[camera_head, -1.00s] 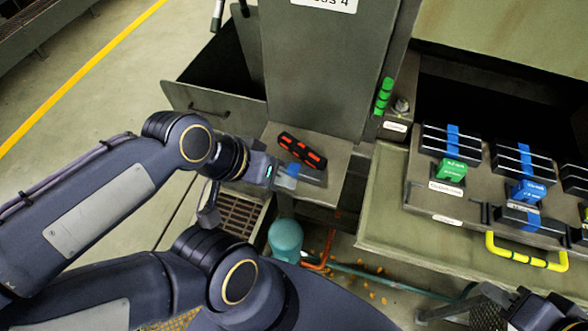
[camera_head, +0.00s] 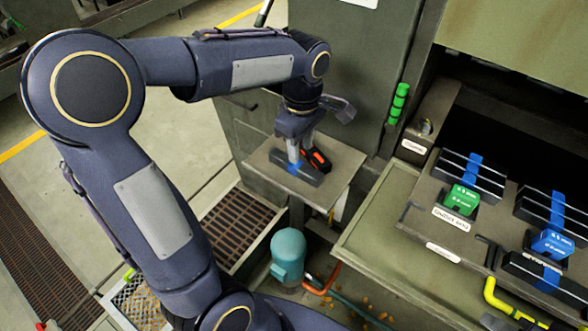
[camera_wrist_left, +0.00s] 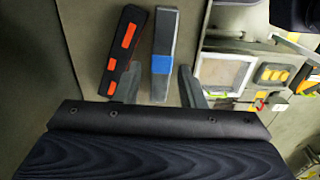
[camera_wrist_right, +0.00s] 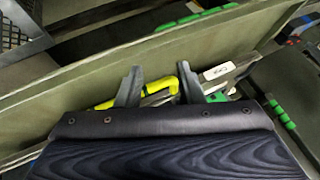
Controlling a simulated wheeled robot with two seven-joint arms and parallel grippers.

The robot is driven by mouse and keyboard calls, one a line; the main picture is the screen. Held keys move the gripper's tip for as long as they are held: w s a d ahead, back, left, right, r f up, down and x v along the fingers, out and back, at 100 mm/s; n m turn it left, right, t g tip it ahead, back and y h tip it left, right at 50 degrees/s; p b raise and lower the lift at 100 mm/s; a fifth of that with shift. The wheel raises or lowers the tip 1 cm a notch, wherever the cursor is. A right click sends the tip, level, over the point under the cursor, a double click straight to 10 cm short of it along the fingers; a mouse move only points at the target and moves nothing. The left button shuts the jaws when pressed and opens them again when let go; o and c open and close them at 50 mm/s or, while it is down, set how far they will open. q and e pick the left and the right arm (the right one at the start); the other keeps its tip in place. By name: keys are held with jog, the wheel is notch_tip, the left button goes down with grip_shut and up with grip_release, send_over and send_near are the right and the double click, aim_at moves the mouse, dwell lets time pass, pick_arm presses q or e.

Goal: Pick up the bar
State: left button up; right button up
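The bar (camera_head: 309,177) is a dark grey block with a blue band. It lies on a small metal shelf (camera_head: 338,182) in the head view. My left gripper (camera_head: 301,150) points down over it. In the left wrist view the bar (camera_wrist_left: 164,45) lies ahead of and between the spread fingers of the left gripper (camera_wrist_left: 160,88). The fingers are open, and I cannot tell whether either touches the bar. My right gripper (camera_wrist_right: 158,88) shows only in the right wrist view, open, with a yellow handle (camera_wrist_right: 155,86) beyond its fingers.
A black and orange tool (camera_head: 317,159) lies close beside the bar on the shelf. Similar blue-banded bars (camera_head: 483,176) stand on a bench at the right with a green block (camera_head: 461,201) and a blue block (camera_head: 551,243). A teal cylinder (camera_head: 288,252) stands below the shelf.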

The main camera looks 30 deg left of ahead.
aim_at(295, 167)
pick_arm(q)
jog(key=f, duration=0.4)
jog(key=shift+s+a+f+p, duration=0.2)
jog(key=shift+a+f+p, duration=0.1)
jog(key=shift+a+f, duration=0.1)
jog(key=shift+f, duration=0.55)
grip_shut()
